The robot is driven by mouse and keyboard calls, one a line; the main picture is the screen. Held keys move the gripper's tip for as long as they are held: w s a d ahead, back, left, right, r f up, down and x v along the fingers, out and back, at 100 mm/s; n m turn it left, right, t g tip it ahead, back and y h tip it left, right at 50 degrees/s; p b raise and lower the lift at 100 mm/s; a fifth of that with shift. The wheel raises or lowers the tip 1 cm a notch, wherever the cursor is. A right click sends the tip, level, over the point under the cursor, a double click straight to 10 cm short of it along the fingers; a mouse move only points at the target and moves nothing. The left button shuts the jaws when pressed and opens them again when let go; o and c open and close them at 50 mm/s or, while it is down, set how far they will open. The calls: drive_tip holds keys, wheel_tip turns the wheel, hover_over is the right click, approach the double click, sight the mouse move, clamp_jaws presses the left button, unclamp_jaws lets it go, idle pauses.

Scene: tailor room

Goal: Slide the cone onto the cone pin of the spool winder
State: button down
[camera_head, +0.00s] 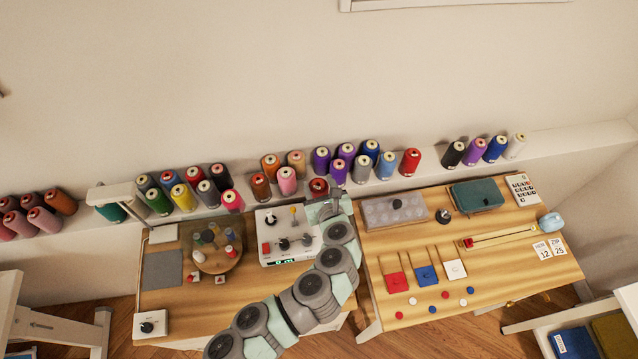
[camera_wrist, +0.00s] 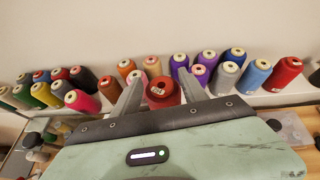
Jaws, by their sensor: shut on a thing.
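My gripper (camera_wrist: 160,93) is shut on a dark red cone (camera_wrist: 164,91), which shows between its two fingers in the wrist view. In the head view the red cone (camera_head: 318,187) is seen at the end of my arm, in front of the shelf row. The white spool winder (camera_head: 287,240) stands on the left table, just left of my gripper. It has a red button, black knobs and a small yellow upright part (camera_head: 293,213). I cannot tell which part is the cone pin. The cone is apart from the winder's top.
A shelf (camera_head: 560,141) with several coloured cones runs along the wall behind. A round turntable (camera_head: 217,262) with small spools is left of the winder. The right table (camera_head: 480,300) holds a clear box (camera_head: 394,209), a teal case (camera_head: 477,194) and coloured squares.

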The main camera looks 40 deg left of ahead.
drive_tip(key=shift+f+b, duration=1.55)
drive_tip(key=shift+f, duration=1.3)
drive_tip(key=c, duration=0.5)
unclamp_jaws()
drive_tip(key=v, duration=1)
drive_tip(key=shift+s+d+r, duration=0.2)
drive_tip(key=shift+d, duration=0.05)
